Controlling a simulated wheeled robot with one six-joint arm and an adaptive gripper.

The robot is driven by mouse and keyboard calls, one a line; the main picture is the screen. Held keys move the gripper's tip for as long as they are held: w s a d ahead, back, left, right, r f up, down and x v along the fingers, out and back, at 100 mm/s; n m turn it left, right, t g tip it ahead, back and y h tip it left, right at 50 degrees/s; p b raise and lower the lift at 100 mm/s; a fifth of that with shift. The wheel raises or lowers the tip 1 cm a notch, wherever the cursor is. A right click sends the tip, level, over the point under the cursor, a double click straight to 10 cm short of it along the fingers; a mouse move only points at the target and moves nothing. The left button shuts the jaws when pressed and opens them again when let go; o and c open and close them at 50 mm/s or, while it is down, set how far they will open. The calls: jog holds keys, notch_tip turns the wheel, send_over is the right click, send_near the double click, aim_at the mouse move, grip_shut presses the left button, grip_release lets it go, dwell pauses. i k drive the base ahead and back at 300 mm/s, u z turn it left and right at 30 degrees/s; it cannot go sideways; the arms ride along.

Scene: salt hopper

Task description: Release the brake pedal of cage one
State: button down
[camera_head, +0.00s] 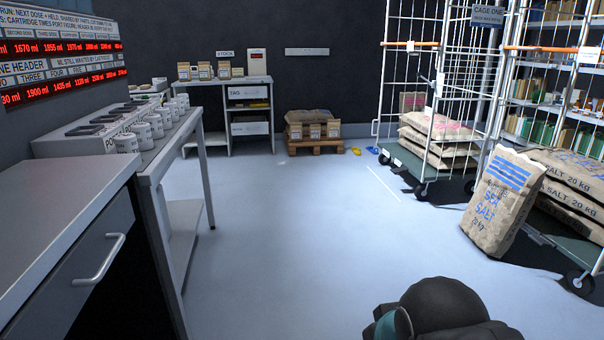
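A "CAGE ONE" sign (488,15) hangs at the top right, between two wire roll cages; I cannot tell for sure which it marks. The farther cage (411,45) stands on dark castors and holds stacked salt sacks (440,127). The nearer cage (543,45) at the right edge holds more sacks (575,170) on a green base (575,238). A sea salt sack (500,200) stands tilted against its front left corner. No brake pedal is clearly distinguishable; the sack hides part of the nearer base. My gripper is not in view; only a dark part of my arm shows at the bottom.
Open pale floor (285,230) fills the middle. A counter with a drawer (85,255) and a bench with white tubs (125,142) line the left. A loaded pallet (314,145) and small yellow and blue items (355,151) lie at the back.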

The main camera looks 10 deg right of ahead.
aim_at(398, 169)
jog(key=z, duration=0.45)
jog(key=i, duration=1.95)
jog(key=z, duration=0.4)
jog(key=i, duration=2.05)
jog(key=u, duration=0.5)
jog(key=i, duration=1.4)
jog(key=u, duration=0.25)
